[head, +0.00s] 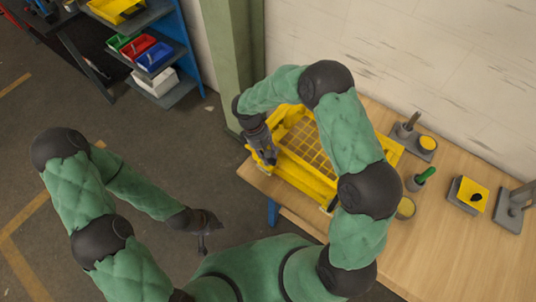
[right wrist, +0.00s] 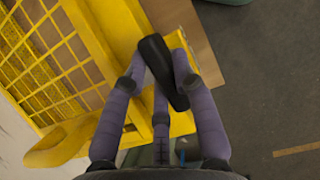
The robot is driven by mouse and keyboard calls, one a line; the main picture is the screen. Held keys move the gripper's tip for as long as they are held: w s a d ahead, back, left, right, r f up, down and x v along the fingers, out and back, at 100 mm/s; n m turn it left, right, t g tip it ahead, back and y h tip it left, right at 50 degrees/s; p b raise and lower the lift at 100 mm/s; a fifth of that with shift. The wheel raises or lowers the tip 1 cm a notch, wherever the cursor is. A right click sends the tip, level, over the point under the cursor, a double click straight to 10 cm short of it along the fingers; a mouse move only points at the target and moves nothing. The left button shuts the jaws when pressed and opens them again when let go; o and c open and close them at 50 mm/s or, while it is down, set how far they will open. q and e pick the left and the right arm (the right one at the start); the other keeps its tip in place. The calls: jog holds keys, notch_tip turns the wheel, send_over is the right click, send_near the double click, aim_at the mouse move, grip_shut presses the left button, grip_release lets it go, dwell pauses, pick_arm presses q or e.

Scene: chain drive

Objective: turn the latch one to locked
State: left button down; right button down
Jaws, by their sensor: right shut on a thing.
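The latch is a black elongated handle (right wrist: 163,72) at the yellow frame's edge in the right wrist view. It lies tilted between the fingers of my right gripper (right wrist: 158,70), which is shut on it. In the head view my right gripper (head: 268,155) is at the left end of the yellow guard (head: 312,180), and the latch there is hidden or too small to tell. The guard has a yellow grid panel (right wrist: 55,60). My left gripper (head: 203,242) hangs over the floor, away from the table; its fingers are too small to read.
The wooden table (head: 450,245) carries a green-handled item (head: 424,176), a yellow-topped block (head: 470,194) and grey stands (head: 515,205) on the right. A green post (head: 235,60) rises behind the guard. Shelves with bins (head: 155,57) stand back left. The floor at left is clear.

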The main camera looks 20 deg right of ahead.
jog(key=c, duration=1)
grip_release()
jog(key=v, duration=1.2)
jog(key=shift+w, duration=0.1)
